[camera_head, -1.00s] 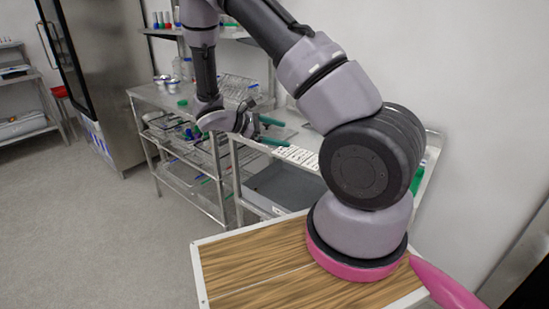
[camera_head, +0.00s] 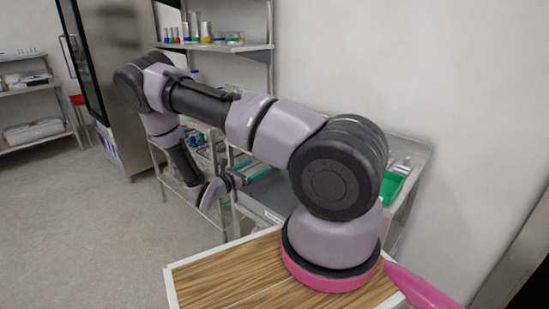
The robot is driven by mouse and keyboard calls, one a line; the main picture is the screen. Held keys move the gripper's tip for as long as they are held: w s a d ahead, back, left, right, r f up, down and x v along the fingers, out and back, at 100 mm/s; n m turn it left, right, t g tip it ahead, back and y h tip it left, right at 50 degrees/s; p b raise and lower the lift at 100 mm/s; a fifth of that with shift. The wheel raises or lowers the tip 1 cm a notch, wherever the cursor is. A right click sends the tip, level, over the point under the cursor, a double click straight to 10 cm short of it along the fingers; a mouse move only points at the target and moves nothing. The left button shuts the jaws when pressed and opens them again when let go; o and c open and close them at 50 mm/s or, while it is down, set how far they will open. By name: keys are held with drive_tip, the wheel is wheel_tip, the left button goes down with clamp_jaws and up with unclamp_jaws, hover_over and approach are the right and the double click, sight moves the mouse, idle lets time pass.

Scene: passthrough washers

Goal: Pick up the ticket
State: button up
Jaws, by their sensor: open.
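I cannot make out a ticket in the present view; my arm covers much of the steel table's top (camera_head: 412,152). My gripper (camera_head: 254,170) is at the left part of that table, low near its front edge.
A green tray (camera_head: 392,187) with small items is on the table at right. A wire-rack bench (camera_head: 205,150) with glassware stands left of the gripper. A wall shelf (camera_head: 215,45) holds several bottles. The floor (camera_head: 90,230) is clear.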

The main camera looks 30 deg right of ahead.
drive_tip(key=x, duration=0.5)
drive_tip(key=shift+d, duration=0.2)
drive_tip(key=shift+c, duration=0.3)
drive_tip(key=c, duration=1.2)
